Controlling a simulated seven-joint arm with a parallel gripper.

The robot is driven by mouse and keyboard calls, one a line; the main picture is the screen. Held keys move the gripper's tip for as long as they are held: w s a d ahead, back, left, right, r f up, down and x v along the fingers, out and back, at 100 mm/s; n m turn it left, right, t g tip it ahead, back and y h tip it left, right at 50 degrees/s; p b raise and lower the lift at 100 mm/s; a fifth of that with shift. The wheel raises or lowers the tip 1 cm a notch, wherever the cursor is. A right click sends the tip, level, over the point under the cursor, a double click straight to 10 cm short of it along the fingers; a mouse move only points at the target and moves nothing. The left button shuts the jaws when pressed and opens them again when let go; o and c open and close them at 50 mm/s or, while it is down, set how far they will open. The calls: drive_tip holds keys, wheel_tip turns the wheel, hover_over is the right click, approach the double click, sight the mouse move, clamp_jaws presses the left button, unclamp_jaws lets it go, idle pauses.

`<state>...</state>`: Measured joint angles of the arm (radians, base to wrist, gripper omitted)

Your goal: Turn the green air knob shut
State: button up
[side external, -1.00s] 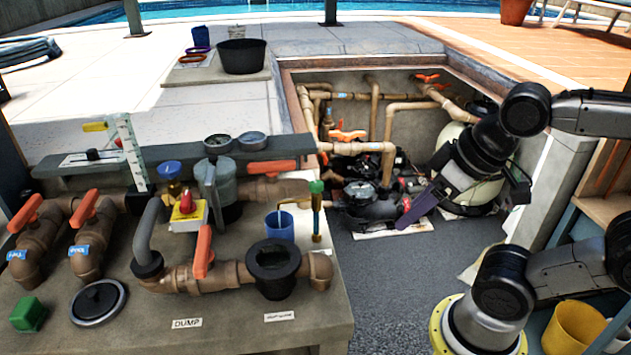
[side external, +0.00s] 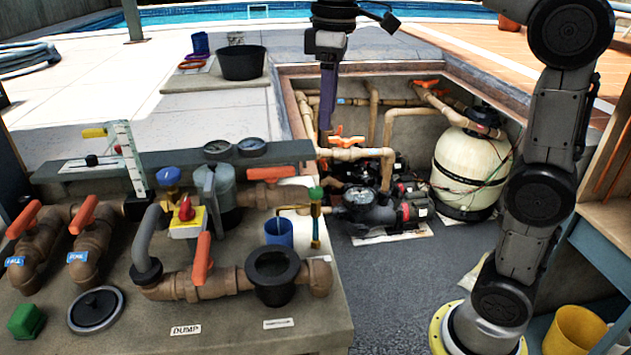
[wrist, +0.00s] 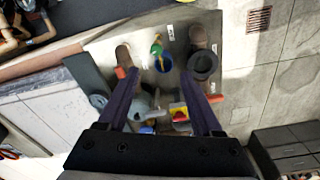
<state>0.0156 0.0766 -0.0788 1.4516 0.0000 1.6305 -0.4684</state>
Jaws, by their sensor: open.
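The green knob (side external: 316,193) tops a thin brass fitting at the right end of the bench, with a spout reaching over a blue cup (side external: 279,232). In the wrist view the green knob (wrist: 156,48) lies just beyond my fingertips, near the blue cup (wrist: 163,63). My gripper (side external: 325,142) points down above and behind the knob in the side view, apart from it. In the wrist view my gripper (wrist: 160,74) has its two purple fingers spread wide, with nothing between them held.
An orange-handled valve (side external: 203,258) and a black open cup fitting (side external: 273,275) stand close to the knob. A red button on a yellow box (side external: 187,213) and a grey cylinder (side external: 228,190) are left of it. The pit with pumps (side external: 372,210) lies behind right.

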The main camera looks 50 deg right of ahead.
wheel_tip(320, 180, down, 2)
drive_tip(key=w, duration=0.3)
approach(315, 189)
drive_tip(key=shift+g, duration=0.4)
drive_tip(key=f, duration=0.8)
drive_tip(key=shift+w+f, duration=0.2)
drive_tip(key=shift+w, duration=0.1)
clamp_jaws()
